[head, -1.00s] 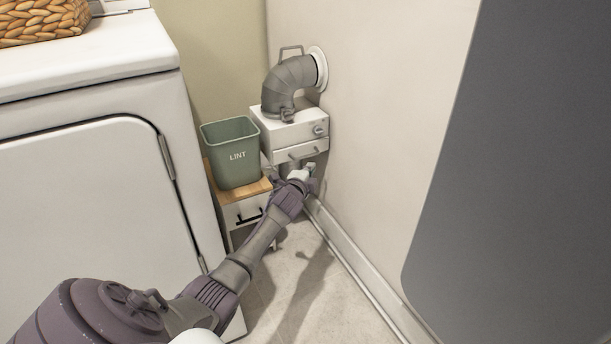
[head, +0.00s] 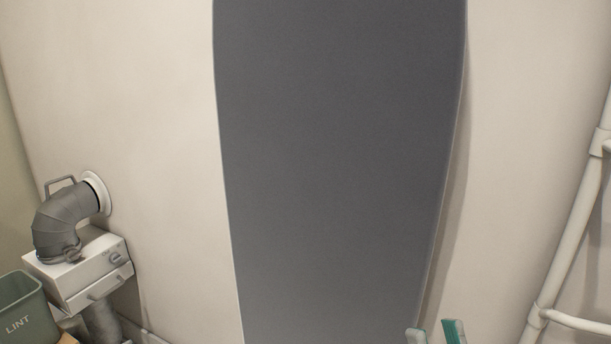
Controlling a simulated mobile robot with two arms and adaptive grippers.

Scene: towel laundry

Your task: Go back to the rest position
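The two teal-tipped fingers of my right gripper (head: 435,333) show at the bottom edge of the head view, right of centre. They stand apart with nothing visible between the tips; the rest of the gripper is below the picture. It is in front of the lower right edge of the grey ironing-board-like panel (head: 335,170). My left gripper is out of view.
A white lint box (head: 85,268) with a grey duct elbow (head: 62,220) is against the wall at lower left. A green LINT bin (head: 25,308) is cut off at the left corner. A white pipe-like rack (head: 570,235) stands at right.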

